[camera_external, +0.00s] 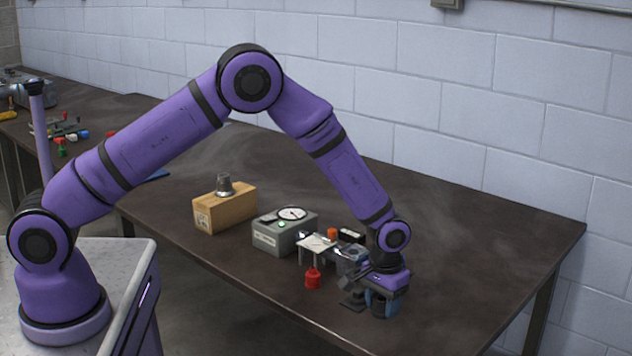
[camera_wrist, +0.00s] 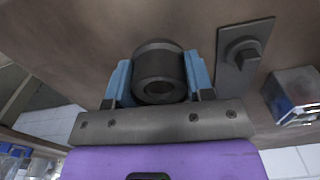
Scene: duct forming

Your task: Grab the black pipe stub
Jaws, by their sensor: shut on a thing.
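The black pipe stub (camera_wrist: 158,66) is a short dark cylinder with a round hole, seen end-on in the wrist view. My gripper (camera_wrist: 159,80) has its two blue fingers on either side of the stub and is shut on it. In the external view my gripper (camera_external: 381,303) is low over the front right part of the table, with the dark stub between its fingers. I cannot tell whether the stub touches the table.
A red item (camera_external: 313,278), a small white stand (camera_external: 317,243), a grey box with a dial (camera_external: 284,236) and a wooden block (camera_external: 224,209) with a metal cone stand to the left. The table's right side (camera_external: 480,250) is clear.

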